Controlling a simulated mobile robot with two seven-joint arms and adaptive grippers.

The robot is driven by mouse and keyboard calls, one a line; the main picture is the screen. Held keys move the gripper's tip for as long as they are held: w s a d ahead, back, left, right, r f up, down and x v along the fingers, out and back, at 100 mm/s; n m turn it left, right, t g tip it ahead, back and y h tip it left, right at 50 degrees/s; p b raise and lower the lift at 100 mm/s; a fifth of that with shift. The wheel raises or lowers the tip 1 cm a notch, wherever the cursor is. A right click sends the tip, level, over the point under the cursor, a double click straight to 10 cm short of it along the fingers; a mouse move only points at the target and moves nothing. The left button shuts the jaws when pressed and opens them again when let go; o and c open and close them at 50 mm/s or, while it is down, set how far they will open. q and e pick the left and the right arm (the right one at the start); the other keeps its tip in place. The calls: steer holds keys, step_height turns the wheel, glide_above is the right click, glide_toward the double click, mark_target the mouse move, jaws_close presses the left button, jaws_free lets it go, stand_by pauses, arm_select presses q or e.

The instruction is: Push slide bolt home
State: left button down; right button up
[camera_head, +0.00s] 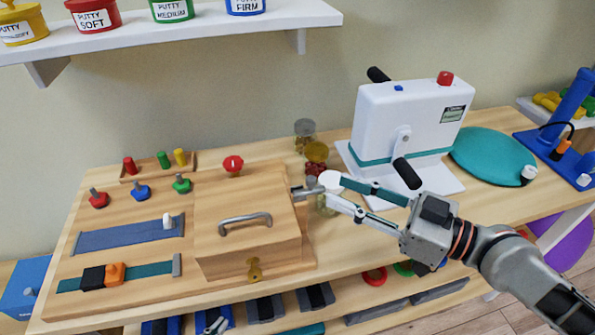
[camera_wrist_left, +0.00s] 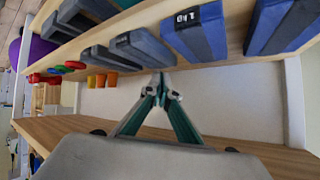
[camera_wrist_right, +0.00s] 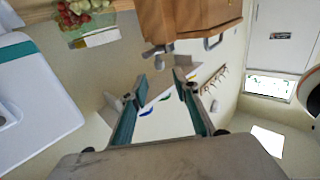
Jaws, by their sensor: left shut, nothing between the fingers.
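The metal slide bolt (camera_head: 308,191) sticks out from the right side of a wooden box (camera_head: 250,215) on the activity board. It also shows in the right wrist view (camera_wrist_right: 158,49), at the edge of the box. My right gripper (camera_head: 335,190) is open beside the bolt's outer end, its fingers pointing at the box. In the right wrist view its fingertips (camera_wrist_right: 160,82) are apart with nothing clearly between them. I cannot tell whether a finger touches the bolt.
Jars (camera_head: 305,128) stand close behind the bolt. A white crank machine (camera_head: 410,120) and a teal disc (camera_head: 490,155) are to the right. The board (camera_head: 100,245) carries straps, knobs and pegs. In the left wrist view, shelf edges (camera_wrist_left: 100,42) and blue blocks surround the left gripper.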

mark_target(315, 181)
steer(key=shift+p+x, duration=1.2)
steer(key=shift+x, duration=2.6)
arm_select(q)
steer(key=shift+s+d+r, duration=0.3)
steer(key=shift+d+r, duration=0.05)
steer(key=shift+r, duration=0.25)
arm_select(e)
jaws_close()
arm_select(q)
steer(key=shift+w+r, duration=0.15)
steer(key=shift+r, duration=0.1)
